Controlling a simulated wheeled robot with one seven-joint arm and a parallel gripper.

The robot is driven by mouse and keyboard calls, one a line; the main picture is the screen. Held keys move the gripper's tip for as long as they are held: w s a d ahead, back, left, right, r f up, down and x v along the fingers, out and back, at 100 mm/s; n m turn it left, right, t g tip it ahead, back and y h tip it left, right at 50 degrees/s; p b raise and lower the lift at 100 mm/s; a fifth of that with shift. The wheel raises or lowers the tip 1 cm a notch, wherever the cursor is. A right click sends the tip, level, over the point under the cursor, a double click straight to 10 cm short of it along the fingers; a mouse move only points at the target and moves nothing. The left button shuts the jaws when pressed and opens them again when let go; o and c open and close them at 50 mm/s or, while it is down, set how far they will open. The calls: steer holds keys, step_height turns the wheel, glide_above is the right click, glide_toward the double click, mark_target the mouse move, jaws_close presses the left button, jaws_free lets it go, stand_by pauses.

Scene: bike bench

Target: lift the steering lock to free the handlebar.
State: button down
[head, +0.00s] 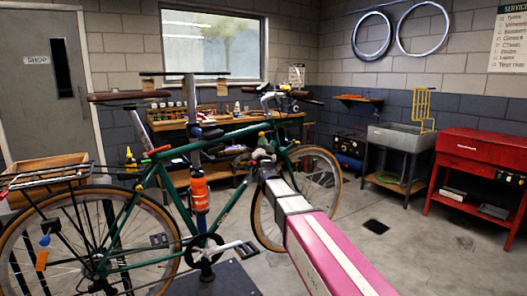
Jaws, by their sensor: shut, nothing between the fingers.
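The green bicycle (225,135) is held in a stand, with its front end toward the right. Its handlebar (298,95) has brown grips and sits at the top of the front end. The steering lock cannot be made out for sure; small parts crowd the head of the frame, and my arm hides some of that area. My gripper (260,154) is at the front end of the frame, below the handlebar, and looks shut and empty. Whether it touches the bike cannot be told.
The stand's post (190,110) rises behind the frame, with an orange bottle (199,193) on the bike. A workbench (170,122) with small items stands behind. A sink (402,138) and red cabinet (480,160) stand right.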

steer(key=shift+w+r, duration=0.2)
steer(key=shift+w, duration=0.05)
steer(key=shift+a+r+m+h, duration=0.1)
steer(key=shift+r+m+h, duration=0.25)
steer(key=shift+m+h, duration=0.45)
steer(key=shift+s+a+r+m+g+h, duration=0.1)
steer(key=shift+r+m+g+h, duration=0.15)
steer(key=shift+r+m+h, duration=0.55)
steer(key=shift+r+m+g+h, duration=0.25)
steer(key=shift+m+h, duration=0.15)
steer(key=shift+m, duration=0.7)
step_height(320, 180, up, 5)
steer(key=m+g+h, duration=0.2)
steer(key=m+h, duration=0.1)
steer(key=m, duration=0.1)
glide_above(262, 135)
steer(key=d, duration=0.1)
steer(key=shift+s+d+f, duration=0.1)
steer(key=shift+s+d, duration=0.1)
steer(key=shift+s, duration=0.25)
